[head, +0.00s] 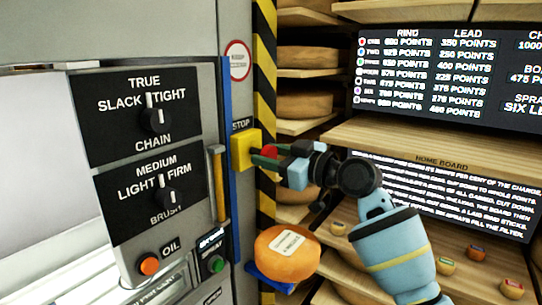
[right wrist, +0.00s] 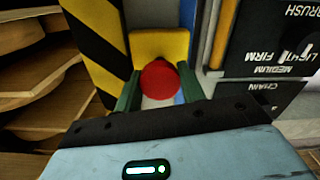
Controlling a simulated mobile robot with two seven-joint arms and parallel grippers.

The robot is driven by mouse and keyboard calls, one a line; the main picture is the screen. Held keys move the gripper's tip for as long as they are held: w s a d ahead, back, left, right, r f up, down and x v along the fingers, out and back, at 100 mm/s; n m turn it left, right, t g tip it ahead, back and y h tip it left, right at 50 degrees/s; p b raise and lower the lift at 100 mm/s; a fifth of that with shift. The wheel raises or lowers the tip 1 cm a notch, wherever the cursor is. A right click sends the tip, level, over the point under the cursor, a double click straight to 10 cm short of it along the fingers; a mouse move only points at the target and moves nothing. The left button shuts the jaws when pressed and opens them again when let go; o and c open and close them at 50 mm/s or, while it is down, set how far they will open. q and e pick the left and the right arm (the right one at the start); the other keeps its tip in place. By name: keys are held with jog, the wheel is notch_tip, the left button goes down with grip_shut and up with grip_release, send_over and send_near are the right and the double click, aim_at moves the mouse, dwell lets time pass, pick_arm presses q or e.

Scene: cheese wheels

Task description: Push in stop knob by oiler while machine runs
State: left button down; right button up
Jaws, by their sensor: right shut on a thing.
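The red stop knob (head: 270,151) sits on a yellow box (head: 243,152) under the word STOP, on the machine's right edge. My right gripper (head: 264,157) reaches it from the right, with its green fingers at the box. In the right wrist view the round red knob (right wrist: 159,80) lies between the two fingers, in front of the yellow box (right wrist: 160,45). The right gripper is shut on the knob. How far the knob is pressed in cannot be told. An orange button (head: 149,266) by the label OIL is on the panel at lower left. My left gripper is not in view.
Chain (head: 156,118) and brush dials (head: 168,198) and a green spray button (head: 216,264) are on the panel. An orange cheese wheel (head: 287,254) is below my right arm. Wooden shelves with cheeses and text boards stand behind on the right.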

aim_at(272, 156)
jog(key=shift+b+x, duration=0.4)
jog(key=shift+x, duration=0.4)
grip_shut()
jog(key=shift+r, duration=0.1)
jog(key=o, duration=0.9)
grip_release()
jog(key=o, duration=0.4)
jog(key=shift+w+a, duration=0.1)
jog(key=shift+a, duration=0.05)
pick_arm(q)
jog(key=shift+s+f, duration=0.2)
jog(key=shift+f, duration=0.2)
pick_arm(e)
jog(key=shift+b+v, duration=0.3)
jog(key=shift+v, duration=3.7)
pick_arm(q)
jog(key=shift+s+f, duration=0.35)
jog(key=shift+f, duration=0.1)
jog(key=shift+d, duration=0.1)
